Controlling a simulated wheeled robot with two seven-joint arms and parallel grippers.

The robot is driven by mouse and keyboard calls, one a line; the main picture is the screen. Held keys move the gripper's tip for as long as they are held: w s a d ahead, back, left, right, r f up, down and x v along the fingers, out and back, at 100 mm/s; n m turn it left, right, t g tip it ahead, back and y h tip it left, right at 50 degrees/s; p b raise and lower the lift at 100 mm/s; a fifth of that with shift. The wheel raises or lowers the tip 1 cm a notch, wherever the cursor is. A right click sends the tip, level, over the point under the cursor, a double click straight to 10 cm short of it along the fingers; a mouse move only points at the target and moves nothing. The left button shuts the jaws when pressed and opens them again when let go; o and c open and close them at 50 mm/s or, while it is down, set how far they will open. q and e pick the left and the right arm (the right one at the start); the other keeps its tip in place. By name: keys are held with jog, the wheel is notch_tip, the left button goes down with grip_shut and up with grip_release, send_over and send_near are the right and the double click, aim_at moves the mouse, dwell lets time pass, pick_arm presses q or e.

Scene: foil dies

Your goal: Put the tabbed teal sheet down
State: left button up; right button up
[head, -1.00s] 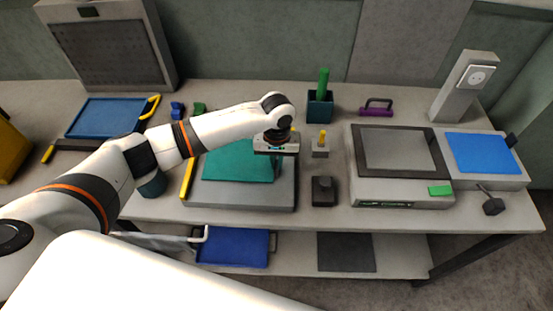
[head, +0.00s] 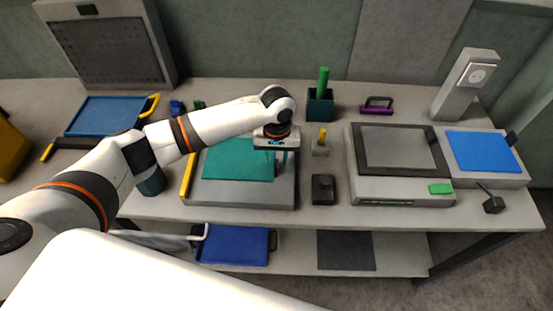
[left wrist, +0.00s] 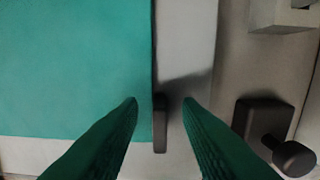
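The teal sheet (head: 238,164) lies on the grey slab (head: 240,194) on the bench, and it looks flat. In the left wrist view the sheet (left wrist: 75,70) fills the left side. A dark tab (left wrist: 159,125) shows at its right edge. My left gripper (head: 278,160) is over the sheet's right edge in the head view. In the left wrist view its green fingers (left wrist: 160,101) stand apart, with the tab seen in the gap between them and nothing gripped. The height of the fingertips above the tab is hard to tell. My right gripper is not in view.
A dark block (head: 323,190) and a small grey block with a yellow peg (head: 320,146) stand right of the slab. A yellow bar (head: 187,176) lies along its left side. The flat grey device (head: 398,188) is farther right. A teal holder (head: 319,106) stands behind.

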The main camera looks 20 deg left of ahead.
pick_arm(q)
notch_tip(320, 180, up, 11)
jog(key=b, duration=0.1)
jog(key=shift+f, duration=0.2)
dwell(0.4)
